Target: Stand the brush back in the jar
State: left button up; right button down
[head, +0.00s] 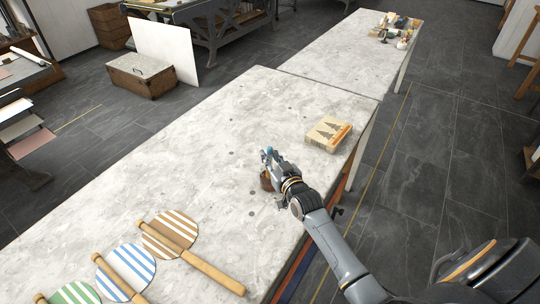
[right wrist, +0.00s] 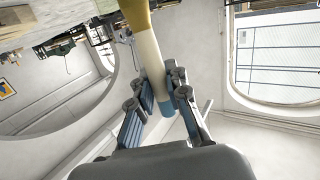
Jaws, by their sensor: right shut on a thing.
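The brush (right wrist: 150,58) shows in the right wrist view as a thick handle, cream in the middle, yellow toward the top and blue at the end by my fingers. My right gripper (right wrist: 160,98) is shut on it near the blue end. In the head view my right gripper (head: 271,160) is above the front right part of the table, with a bit of blue at its fingertips. A small brown jar (head: 266,182) stands just below it, partly hidden by the gripper. I cannot tell whether the brush's lower end is inside the jar. My left gripper is out of view.
A box with dark tree shapes (head: 328,132) lies on the table (head: 235,115) behind and right of the gripper. Striped round paddles (head: 170,234) with wooden handles lie at the front left. The middle of the table is clear. Small items (head: 397,27) stand on the far table.

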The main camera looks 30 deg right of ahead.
jog(key=shift+f, duration=0.15)
jog(key=c, duration=1.2)
grip_release()
